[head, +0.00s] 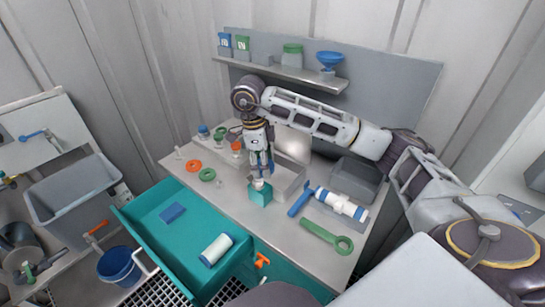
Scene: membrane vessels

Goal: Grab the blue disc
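My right gripper (261,174) hangs fingers-down over the middle of the workbench, its arm coming in from the right. Its fingers are just above a teal block (261,195) with a whitish top; I cannot tell whether they touch it, or whether they are open or shut. I cannot pick out a loose blue disc with certainty. A small jar with a blue lid (203,130) stands at the bench's back left. My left gripper is not in view.
An open teal drawer (150,224) holds a blue block (172,212) and a white cylinder (216,250). A shelf (285,75) with containers is behind.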

